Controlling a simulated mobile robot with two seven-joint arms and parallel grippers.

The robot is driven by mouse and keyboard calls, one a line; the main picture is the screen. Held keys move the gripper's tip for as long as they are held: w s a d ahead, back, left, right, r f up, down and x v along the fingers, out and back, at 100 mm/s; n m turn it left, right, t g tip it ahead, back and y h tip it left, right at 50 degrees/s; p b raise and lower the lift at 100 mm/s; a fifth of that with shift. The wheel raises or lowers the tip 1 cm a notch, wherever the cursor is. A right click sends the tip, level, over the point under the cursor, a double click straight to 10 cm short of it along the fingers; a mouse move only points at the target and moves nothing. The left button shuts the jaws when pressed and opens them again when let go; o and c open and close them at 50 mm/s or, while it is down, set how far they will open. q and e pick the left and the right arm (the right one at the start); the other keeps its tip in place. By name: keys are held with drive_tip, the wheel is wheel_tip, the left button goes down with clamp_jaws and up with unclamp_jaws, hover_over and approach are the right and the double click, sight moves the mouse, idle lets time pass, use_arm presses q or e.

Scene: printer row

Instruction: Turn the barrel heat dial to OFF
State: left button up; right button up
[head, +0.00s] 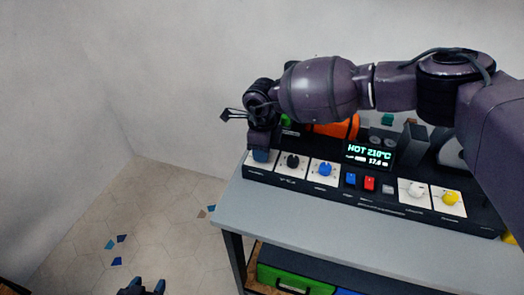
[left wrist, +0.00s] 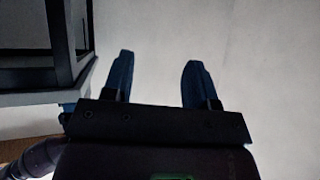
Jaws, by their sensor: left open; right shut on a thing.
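A dark control panel (head: 330,190) stands on the table with a row of dials on white plates. My right gripper (head: 262,148) points down over the leftmost dial plate (head: 259,160) and is shut on that dial, which it mostly hides. To its right are a black dial (head: 292,161) and a blue dial (head: 325,169). A white dial (head: 414,190) and a yellow dial (head: 450,198) sit at the right end. The labels are too small to read. A display (head: 369,155) reads HOT 210°C. My left gripper (head: 141,288) is open and empty, low over the floor; its fingers show in the left wrist view (left wrist: 157,75).
Blue (head: 350,180) and red (head: 370,184) switches sit mid-panel. The grey table (head: 300,209) has a bare front strip. A green bin (head: 290,277) is below. An orange thing (head: 338,128) stands behind the panel. The floor at left is mostly free.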

drive_tip(key=n+b, duration=0.1)
drive_tip(key=n, duration=0.1)
drive_tip(key=shift+f+n, duration=0.1)
drive_tip(key=shift+n, duration=0.3)
drive_tip(key=shift+n+b, duration=0.4)
drive_tip(key=shift+n, duration=0.5)
drive_tip(key=shift+n+b, duration=0.4)
drive_tip(key=shift+n, duration=1.2)
drive_tip(key=shift+r, duration=0.2)
drive_tip(key=o, duration=0.9)
drive_tip(key=shift+o, duration=0.2)
wheel_tip(320, 180, up, 11)
drive_tip(key=shift+f, duration=0.15)
